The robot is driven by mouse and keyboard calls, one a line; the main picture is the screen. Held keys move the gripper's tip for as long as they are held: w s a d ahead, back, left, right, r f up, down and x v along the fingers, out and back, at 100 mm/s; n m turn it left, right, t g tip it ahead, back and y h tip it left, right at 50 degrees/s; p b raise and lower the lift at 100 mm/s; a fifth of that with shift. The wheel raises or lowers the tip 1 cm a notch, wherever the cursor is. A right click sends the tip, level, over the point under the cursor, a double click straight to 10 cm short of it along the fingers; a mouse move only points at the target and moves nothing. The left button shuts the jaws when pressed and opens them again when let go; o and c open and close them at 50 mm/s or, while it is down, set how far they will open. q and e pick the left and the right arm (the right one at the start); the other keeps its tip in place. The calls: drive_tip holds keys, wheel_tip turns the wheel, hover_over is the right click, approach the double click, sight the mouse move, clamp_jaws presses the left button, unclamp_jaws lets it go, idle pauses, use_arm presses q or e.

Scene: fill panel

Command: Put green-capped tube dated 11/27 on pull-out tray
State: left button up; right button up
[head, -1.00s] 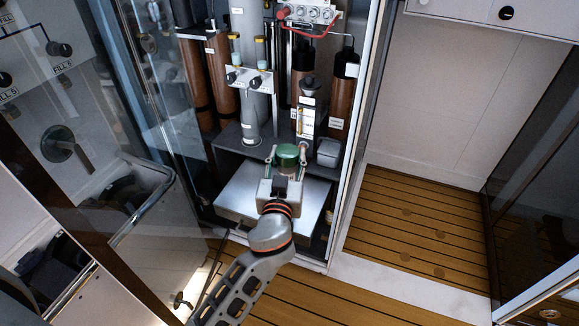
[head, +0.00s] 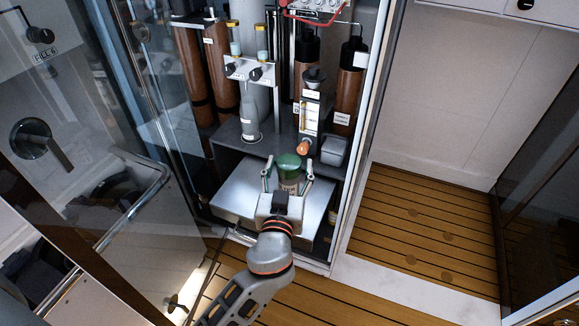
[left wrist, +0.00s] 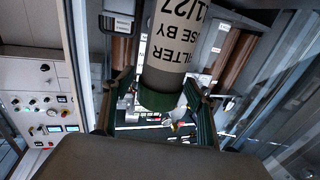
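The green-capped tube (head: 289,183) appears to stand upright on the metal pull-out tray (head: 238,192), near its back edge. In the left wrist view the tube (left wrist: 180,40) shows a pale label reading "FILTER", "USE BY" and a partly cut-off date ending "1/27", with the green cap at its lower end in that picture. My left gripper (head: 288,165) is open around the tube, one finger on each side, with gaps visible between fingers and tube. The tube's base is partly hidden by the gripper. My right gripper is not in view.
Behind the tray are an orange-tipped fitting (head: 304,147), a grey box (head: 333,151) and a grey cylinder (head: 250,118). Brown cylinders (head: 349,97) stand deeper in the cabinet. A glass door with a metal handle (head: 140,200) is at the left. The tray's front-left part is bare.

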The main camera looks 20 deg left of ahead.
use_arm(q)
drive_tip(key=shift+r, duration=0.1)
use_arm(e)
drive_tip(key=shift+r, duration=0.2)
use_arm(q)
drive_tip(key=shift+r, duration=0.25)
drive_tip(key=v, duration=0.6)
drive_tip(key=shift+s+f, duration=0.1)
drive_tip(key=shift+f, duration=0.3)
drive_tip(key=v, duration=0.3)
drive_tip(key=b+v, duration=0.1)
drive_tip(key=v, duration=0.1)
drive_tip(key=shift+s+d+r, duration=0.15)
drive_tip(key=shift+s+r, duration=0.05)
drive_tip(key=shift+s, duration=0.2)
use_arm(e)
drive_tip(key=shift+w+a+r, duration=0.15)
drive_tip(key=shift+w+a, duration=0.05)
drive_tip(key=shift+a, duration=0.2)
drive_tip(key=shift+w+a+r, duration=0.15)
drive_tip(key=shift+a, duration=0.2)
use_arm(q)
drive_tip(key=shift+r, duration=0.1)
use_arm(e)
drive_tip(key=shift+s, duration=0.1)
